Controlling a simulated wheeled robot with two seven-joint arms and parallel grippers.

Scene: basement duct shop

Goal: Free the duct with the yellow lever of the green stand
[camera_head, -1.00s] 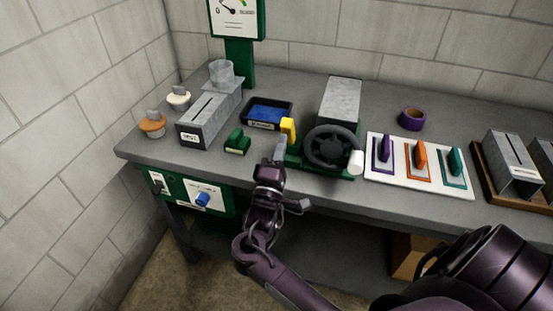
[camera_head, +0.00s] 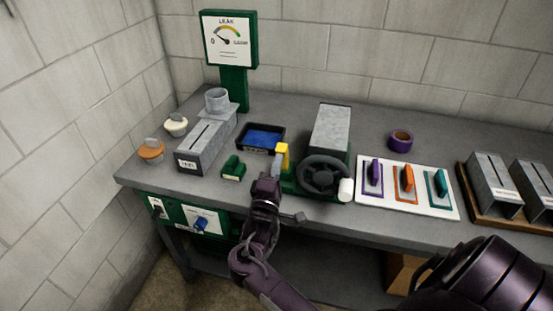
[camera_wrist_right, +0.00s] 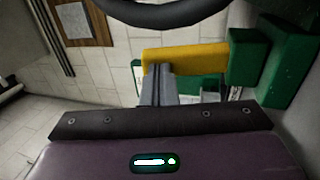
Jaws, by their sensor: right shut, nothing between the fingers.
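The green stand (camera_head: 289,187) is at the middle of the bench, with a grey duct (camera_head: 331,128) on it behind a dark handwheel (camera_head: 325,176). Its yellow lever (camera_head: 282,152) stands up at the left of the wheel. The lever also shows as a yellow bar in the right wrist view (camera_wrist_right: 195,55). My right gripper (camera_head: 276,165) is shut and empty, its fingertips right at the near side of the lever. In the right wrist view the closed fingertips (camera_wrist_right: 157,68) overlap the bar's lower edge; I cannot tell whether they touch. My left gripper is not in view.
A blue-lined tray (camera_head: 261,138) and a small green block (camera_head: 233,168) lie left of the lever. A white board (camera_head: 434,205) with coloured handles is right of the wheel. A leak gauge (camera_head: 229,40) stands behind. The bench's front edge runs below my right gripper.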

